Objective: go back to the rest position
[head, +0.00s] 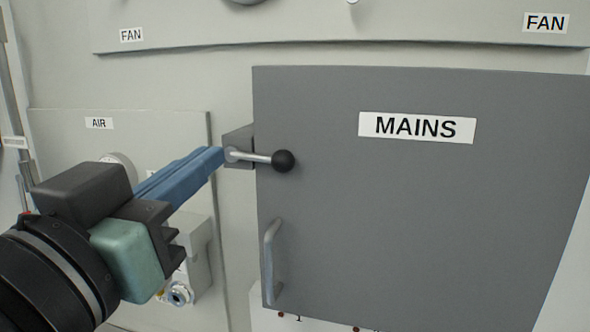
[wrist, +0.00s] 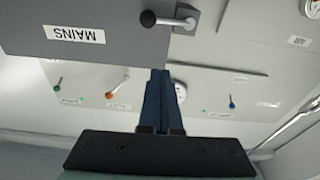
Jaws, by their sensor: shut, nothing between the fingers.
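My gripper (head: 218,158) is on the left in the head view, its long blue fingers shut together and empty. It also shows in the wrist view (wrist: 160,75), pointing up the picture. In the head view the fingertips appear just left of the lever (head: 255,157), which has a black ball knob and lies over the left edge of the grey MAINS door (head: 430,220). In the wrist view a gap shows between the fingertips and the lever (wrist: 170,20). I cannot tell the depth between them.
The door has a grey pull handle (head: 271,262). An AIR panel (head: 150,128) with a round gauge (head: 118,163) is behind my arm. FAN panels run along the top. The wrist view shows several small colored-knob levers, including an orange one (wrist: 112,90) and a blue one (wrist: 232,103).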

